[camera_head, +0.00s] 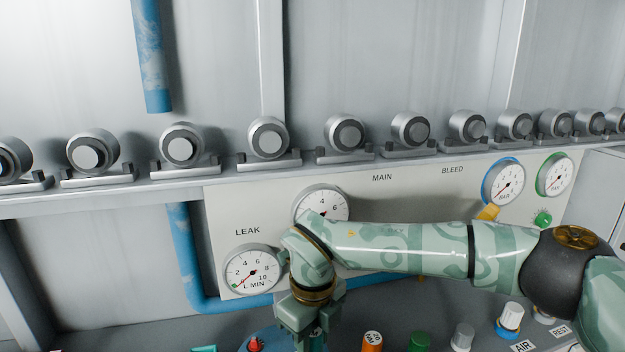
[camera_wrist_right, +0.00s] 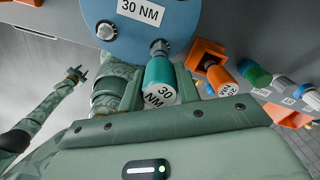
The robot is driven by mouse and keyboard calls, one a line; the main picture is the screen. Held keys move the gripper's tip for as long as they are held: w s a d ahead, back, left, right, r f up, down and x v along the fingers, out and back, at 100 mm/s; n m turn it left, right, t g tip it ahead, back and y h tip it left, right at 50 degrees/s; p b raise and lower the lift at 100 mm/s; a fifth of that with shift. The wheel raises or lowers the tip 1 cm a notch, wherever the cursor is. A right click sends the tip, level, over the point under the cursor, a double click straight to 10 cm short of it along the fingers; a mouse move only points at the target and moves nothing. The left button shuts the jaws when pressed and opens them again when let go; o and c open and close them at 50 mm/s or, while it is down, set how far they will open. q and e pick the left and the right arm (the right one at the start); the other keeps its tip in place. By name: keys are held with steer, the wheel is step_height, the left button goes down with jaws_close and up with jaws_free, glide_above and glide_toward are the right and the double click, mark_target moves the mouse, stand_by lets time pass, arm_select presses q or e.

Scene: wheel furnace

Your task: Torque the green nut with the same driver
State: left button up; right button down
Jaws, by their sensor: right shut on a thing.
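The teal driver (camera_wrist_right: 158,82), marked 30 NM, is held in my right gripper (camera_wrist_right: 150,92). The gripper is shut on its body. The driver's metal end (camera_wrist_right: 159,47) lies over the edge of a blue disc (camera_wrist_right: 185,15) marked 30 NM; I cannot tell whether it touches. In the head view my right gripper (camera_head: 310,322) points down in front of the panel, beside the blue disc (camera_head: 258,336). My left gripper (camera_wrist_right: 76,73) is far off at the left in the wrist view, small, its fingers apart and empty. I cannot make out the green nut.
An orange driver (camera_wrist_right: 220,78) stands in an orange holder beside the teal one. A green knob (camera_head: 420,341) and a grey knob (camera_head: 462,336) stand on the console at right. Behind my arm is the gauge panel (camera_head: 400,204), with a blue pipe (camera_head: 185,250) at left.

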steer(key=c, duration=0.9)
jaws_free()
steer(key=shift+c, duration=0.2)
